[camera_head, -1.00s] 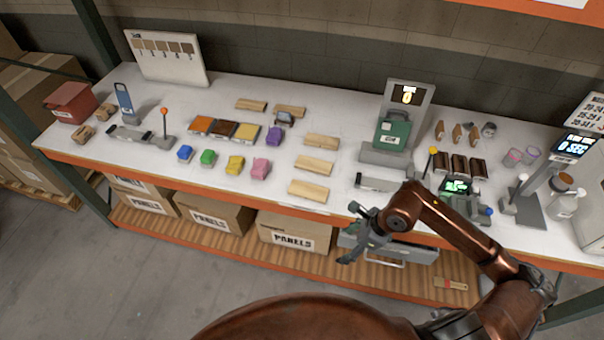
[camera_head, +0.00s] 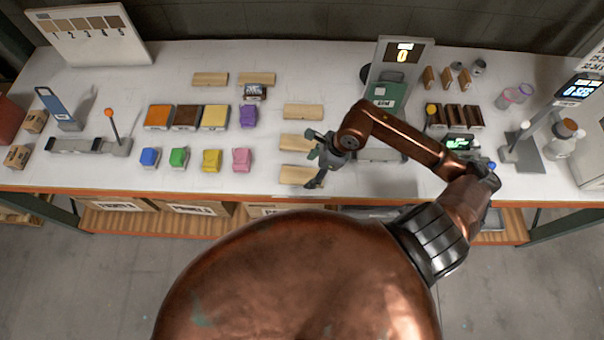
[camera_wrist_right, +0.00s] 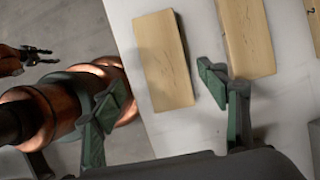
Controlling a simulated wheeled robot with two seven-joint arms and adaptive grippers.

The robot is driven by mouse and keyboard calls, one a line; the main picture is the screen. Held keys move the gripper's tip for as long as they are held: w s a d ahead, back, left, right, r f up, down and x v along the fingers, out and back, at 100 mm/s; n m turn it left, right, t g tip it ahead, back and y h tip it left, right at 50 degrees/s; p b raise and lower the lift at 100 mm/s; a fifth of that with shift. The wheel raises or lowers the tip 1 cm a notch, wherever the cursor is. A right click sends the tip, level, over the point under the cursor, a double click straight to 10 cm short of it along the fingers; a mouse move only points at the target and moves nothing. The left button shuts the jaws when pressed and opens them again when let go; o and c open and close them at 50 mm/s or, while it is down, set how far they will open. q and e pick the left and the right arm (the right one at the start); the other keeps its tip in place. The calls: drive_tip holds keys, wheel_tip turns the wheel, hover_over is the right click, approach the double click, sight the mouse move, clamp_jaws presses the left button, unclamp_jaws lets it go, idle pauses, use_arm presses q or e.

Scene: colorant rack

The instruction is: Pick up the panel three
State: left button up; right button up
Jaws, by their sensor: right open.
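Three light wooden panels lie in a column on the white table: the front one (camera_head: 295,175), the middle one (camera_head: 296,142) and the back one (camera_head: 303,111). I cannot read which is panel three. My right gripper (camera_head: 314,160) is open and empty over the right ends of the front and middle panels. In the right wrist view, its green fingers (camera_wrist_right: 165,105) stand apart, with the nearest panel (camera_wrist_right: 163,60) ahead of them and a second panel (camera_wrist_right: 246,38) to the right. What seems to be my left gripper (camera_wrist_right: 35,56) shows small and dark in that view.
Two more wooden panels (camera_head: 210,79) (camera_head: 257,79) lie at the back. Coloured blocks (camera_head: 211,161) and square trays (camera_head: 186,117) are left of the column. A green device (camera_head: 385,95) on a stand is to the right. Boxes (camera_head: 195,208) sit on the shelf below.

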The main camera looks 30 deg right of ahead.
sight(303, 175)
drive_tip(key=f, duration=0.1)
drive_tip(key=w+f, duration=0.1)
drive_tip(key=shift+w+a+f+p, duration=0.3)
drive_tip(key=shift+a+f+p, duration=0.05)
drive_tip(key=shift+f, duration=0.05)
drive_tip(key=shift+a+f, duration=0.25)
drive_tip(key=shift+f, duration=0.75)
drive_tip(key=c, duration=1.2)
use_arm(q)
drive_tip(key=shift+w+a+r, duration=0.1)
drive_tip(key=shift+w+r, duration=0.15)
drive_tip(key=shift+w, duration=0.35)
drive_tip(key=shift+w+r, duration=0.25)
drive_tip(key=shift+w, duration=0.35)
use_arm(e)
drive_tip(key=shift+c, duration=0.3)
